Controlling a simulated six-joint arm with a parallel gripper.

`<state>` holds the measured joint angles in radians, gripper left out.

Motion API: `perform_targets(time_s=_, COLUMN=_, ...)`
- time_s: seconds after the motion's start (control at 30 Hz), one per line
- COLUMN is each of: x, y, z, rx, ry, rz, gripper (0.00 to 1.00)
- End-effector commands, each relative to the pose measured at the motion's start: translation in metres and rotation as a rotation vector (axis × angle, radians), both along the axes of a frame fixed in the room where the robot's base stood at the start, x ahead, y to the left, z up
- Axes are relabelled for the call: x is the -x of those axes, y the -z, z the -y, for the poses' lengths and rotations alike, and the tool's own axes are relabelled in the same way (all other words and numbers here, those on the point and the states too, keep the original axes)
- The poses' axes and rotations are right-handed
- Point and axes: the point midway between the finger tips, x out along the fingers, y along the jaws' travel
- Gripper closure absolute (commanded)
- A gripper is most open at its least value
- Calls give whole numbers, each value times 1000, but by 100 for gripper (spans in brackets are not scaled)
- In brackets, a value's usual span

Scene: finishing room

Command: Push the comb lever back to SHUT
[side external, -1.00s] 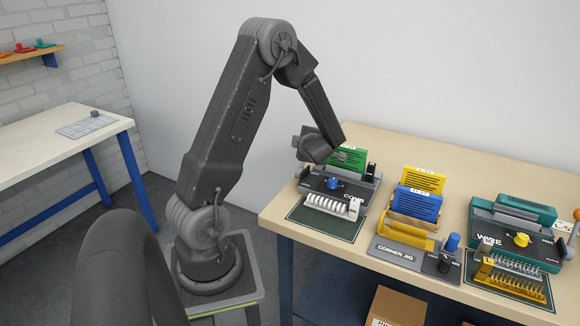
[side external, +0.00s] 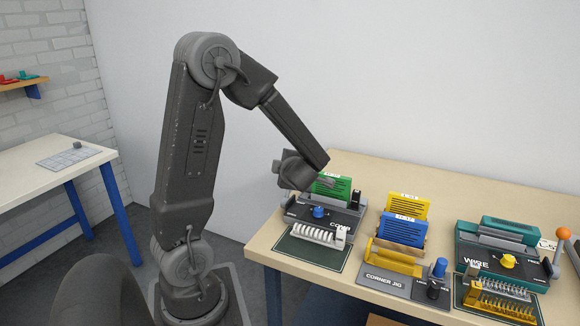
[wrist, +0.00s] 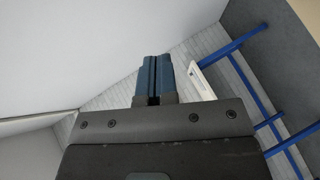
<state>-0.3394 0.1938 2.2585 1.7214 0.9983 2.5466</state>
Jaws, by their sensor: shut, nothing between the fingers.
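The comb machine (side external: 340,217) is a dark grey unit at the left end of the bench, with a blue knob (side external: 319,212) and a green slotted block (side external: 331,186) at its back. I cannot make out its lever for certain; a black upright part (side external: 356,196) stands at its right end, and my wrist covers its back left.
A white comb rack (side external: 318,235) lies in front on a dark mat. To the right stand the corner jig (side external: 388,280) with yellow and blue blocks, and the teal wire machine (side external: 510,252) with an orange-balled lever (side external: 562,234). Another bench (side external: 50,170) stands at the left.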

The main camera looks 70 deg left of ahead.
Motion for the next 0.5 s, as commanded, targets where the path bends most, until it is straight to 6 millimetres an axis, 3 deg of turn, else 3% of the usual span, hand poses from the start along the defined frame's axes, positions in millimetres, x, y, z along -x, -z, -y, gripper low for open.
perform_targets(time_s=0.2, x=2, y=-16, z=27, rx=0, ry=2, rz=1, gripper=100)
perform_targets(time_s=0.5, x=3, y=-19, z=34, rx=1, ry=-1, rz=-2, gripper=100)
